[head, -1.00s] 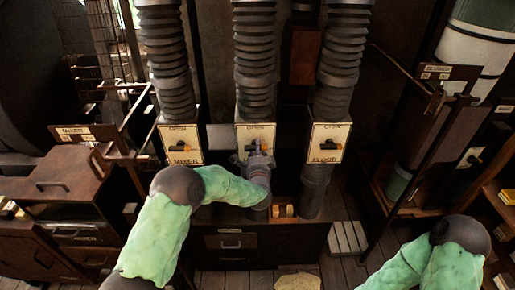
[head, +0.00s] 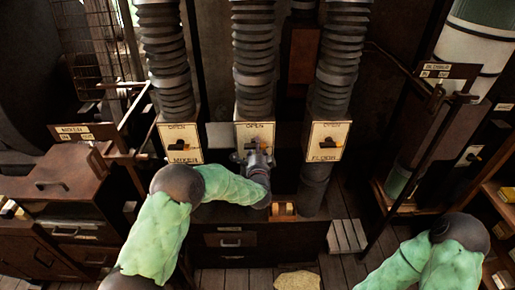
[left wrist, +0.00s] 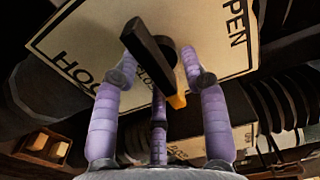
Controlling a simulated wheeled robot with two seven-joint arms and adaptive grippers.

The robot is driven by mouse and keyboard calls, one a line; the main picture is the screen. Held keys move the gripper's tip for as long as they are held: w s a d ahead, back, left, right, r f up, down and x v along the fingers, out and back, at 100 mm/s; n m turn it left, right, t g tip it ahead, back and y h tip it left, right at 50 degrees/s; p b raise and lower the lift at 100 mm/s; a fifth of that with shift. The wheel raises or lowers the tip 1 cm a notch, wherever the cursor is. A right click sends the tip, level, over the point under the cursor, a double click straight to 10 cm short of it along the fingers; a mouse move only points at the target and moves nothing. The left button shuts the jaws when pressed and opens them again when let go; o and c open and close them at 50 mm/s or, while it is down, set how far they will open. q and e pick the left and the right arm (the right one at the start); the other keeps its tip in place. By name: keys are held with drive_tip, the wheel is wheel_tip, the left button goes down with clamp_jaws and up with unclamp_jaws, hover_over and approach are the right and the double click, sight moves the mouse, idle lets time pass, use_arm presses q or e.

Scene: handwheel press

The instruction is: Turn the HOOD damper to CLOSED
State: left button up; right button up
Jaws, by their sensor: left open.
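The HOOD damper plate (head: 241,132) is the middle of three cream plates in the head view, below the middle ribbed duct. Its black lever (left wrist: 150,52) has a yellow tip and shows close up in the left wrist view. The plate there reads OPEN at the right and HOOD at the left; the CLOSED lettering is partly hidden behind the lever. My left gripper (left wrist: 160,76) is open, with its purple fingers on both sides of the lever and a third below. Contact cannot be told. In the head view the left gripper (head: 254,156) covers the plate's lower part. My right gripper is out of view.
The MIXER plate (head: 180,130) is to the left and the FLOOR plate (head: 327,128) to the right, each with its own lever. A dark drawer cabinet (head: 265,241) stands below. A brown box (head: 60,180) is at the left.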

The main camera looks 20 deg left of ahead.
use_arm(q)
drive_tip(key=v, duration=1.2)
drive_tip(key=s+d+f+n+g+h+b, duration=0.25)
drive_tip(key=s+f+n+g, duration=0.2)
drive_tip(key=f, duration=0.95)
drive_tip(key=s+d+f+n+g+h+b, duration=0.1)
drive_tip(key=s+f+n+g+h+b, duration=0.3)
drive_tip(key=f, duration=1)
drive_tip(key=s+d+f+n+g+h+b, duration=0.1)
drive_tip(key=s+f+n+g, duration=0.3)
drive_tip(key=s+f, duration=0.4)
drive_tip(key=s+d+f+n+g+h+b, duration=0.1)
drive_tip(key=s+d+f+n+g+b, duration=0.1)
drive_tip(key=s+f, duration=0.6)
drive_tip(key=s+n+g+b, duration=0.1)
drive_tip(key=s+n+g, duration=0.1)
drive_tip(key=s, duration=0.5)
drive_tip(key=shift+s+n, duration=0.35)
drive_tip(key=shift+n, duration=0.1)
